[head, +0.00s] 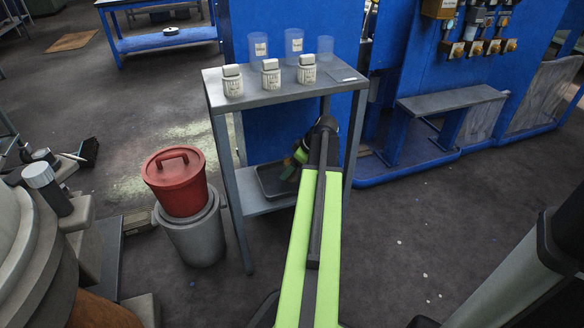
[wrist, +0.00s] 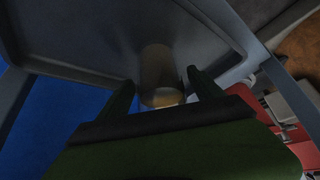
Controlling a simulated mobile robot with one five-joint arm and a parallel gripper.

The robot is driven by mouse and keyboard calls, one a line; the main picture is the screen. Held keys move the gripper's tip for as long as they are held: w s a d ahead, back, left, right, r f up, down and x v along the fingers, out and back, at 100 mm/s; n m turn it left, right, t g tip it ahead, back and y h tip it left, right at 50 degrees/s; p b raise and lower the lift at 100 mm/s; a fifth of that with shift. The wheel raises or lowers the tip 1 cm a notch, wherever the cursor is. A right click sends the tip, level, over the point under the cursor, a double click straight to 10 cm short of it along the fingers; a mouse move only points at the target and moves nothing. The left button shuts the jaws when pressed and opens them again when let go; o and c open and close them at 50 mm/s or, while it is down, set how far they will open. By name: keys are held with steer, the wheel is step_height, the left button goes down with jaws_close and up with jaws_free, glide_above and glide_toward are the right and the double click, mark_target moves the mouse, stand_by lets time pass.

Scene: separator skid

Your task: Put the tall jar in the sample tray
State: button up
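The tall jar (wrist: 160,72), a see-through brownish cylinder, shows in the wrist view between the two fingers of my gripper (wrist: 158,85). A gap shows between the left finger and the jar; the right finger is closer to it. My gripper looks open around the jar. The jar is over or in the dark sample tray (wrist: 85,40), whose raised rim runs along the right. I cannot tell whether its base touches the tray. In the head view the sample tray (head: 268,184) lies on the stand's lower shelf, and my wrist hides most of the gripper and jar.
The stand's grey top (head: 290,94) carries three white labelled jars (head: 270,76) and three blue see-through beakers (head: 294,46). A red lidded bucket (head: 178,186) sits in a grey bin (head: 196,238) left of the stand. A blue wall is behind; a grey bench (head: 450,100) is right.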

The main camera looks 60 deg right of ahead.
steer(key=shift+s+r+p, duration=0.1)
steer(key=shift+r+p, duration=0.35)
steer(key=p+v, duration=0.6)
steer(key=shift+s+r, duration=0.25)
steer(key=shift+r, duration=0.1)
